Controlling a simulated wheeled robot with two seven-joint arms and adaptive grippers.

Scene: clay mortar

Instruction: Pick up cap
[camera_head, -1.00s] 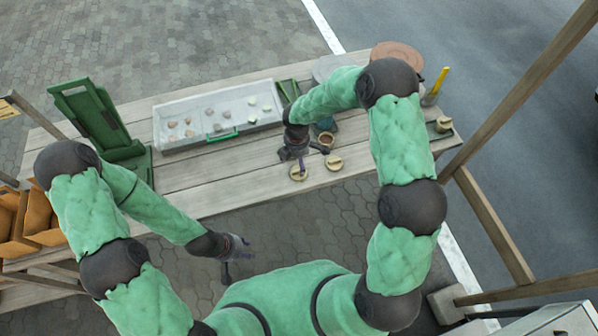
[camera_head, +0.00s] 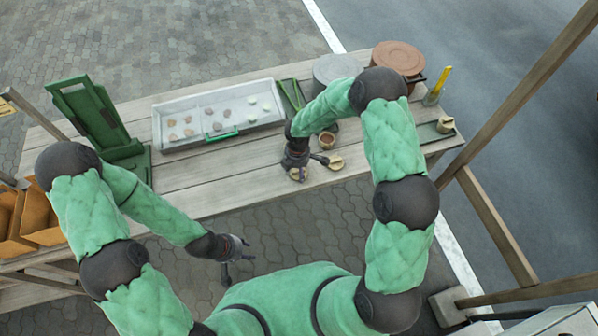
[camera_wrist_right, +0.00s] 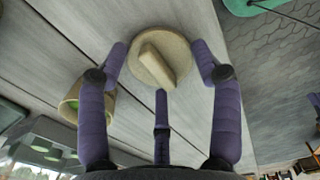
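A round tan cap (camera_wrist_right: 146,62) with a raised bar handle lies on the table in the right wrist view. My right gripper (camera_wrist_right: 160,62) is open above it, its purple fingers spread around the cap; contact is not clear.
A small open pot (camera_head: 327,140) stands behind the caps; a pot also shows in the wrist view (camera_wrist_right: 101,105). A grey tray (camera_head: 180,143) with several small lumps lies left. A green stand (camera_head: 95,118) is further left. The table (camera_head: 210,180) in front of the tray is clear.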

